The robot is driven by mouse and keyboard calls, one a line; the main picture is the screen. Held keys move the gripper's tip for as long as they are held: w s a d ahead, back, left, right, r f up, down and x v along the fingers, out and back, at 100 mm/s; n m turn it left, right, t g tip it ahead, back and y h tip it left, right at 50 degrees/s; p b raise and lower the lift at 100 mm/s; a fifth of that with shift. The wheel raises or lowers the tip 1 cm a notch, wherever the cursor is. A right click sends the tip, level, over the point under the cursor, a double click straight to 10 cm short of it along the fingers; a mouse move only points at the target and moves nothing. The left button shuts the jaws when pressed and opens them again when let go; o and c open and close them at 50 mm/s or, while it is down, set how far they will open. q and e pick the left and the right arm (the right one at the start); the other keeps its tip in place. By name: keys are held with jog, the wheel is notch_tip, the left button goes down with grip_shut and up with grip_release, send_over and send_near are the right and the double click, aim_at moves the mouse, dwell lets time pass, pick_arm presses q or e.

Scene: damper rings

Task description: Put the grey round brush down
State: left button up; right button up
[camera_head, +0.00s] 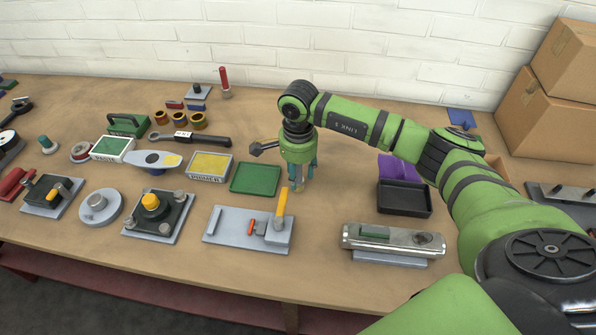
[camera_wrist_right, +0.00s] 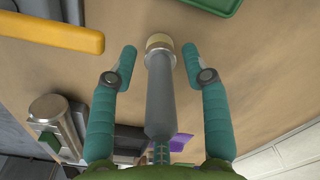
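The grey round brush (camera_wrist_right: 160,95) has a grey handle and a pale tan end. In the right wrist view it lies between the two teal fingers of my right gripper (camera_wrist_right: 159,65), with a gap on both sides. My right gripper (camera_head: 301,180) is open and points down at the table, just right of the green mat (camera_head: 255,179). In the head view the brush is mostly hidden by the gripper; its tan end (camera_head: 299,188) shows low between the fingers, at or close to the table top. My left gripper is not in view.
A toggle clamp with a yellow handle (camera_head: 281,202) stands close to the left of the gripper. A black tray (camera_head: 404,199) and a metal vise (camera_head: 392,240) are to the right. Several tools and trays fill the left side. Bare table surrounds the gripper's right side.

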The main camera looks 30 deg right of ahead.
jog(key=shift+r, duration=0.25)
notch_tip(320, 180, up, 12)
jog(key=shift+f, duration=0.25)
dwell(0.4)
grip_shut()
jog(key=shift+s+f, duration=0.1)
dwell(1.0)
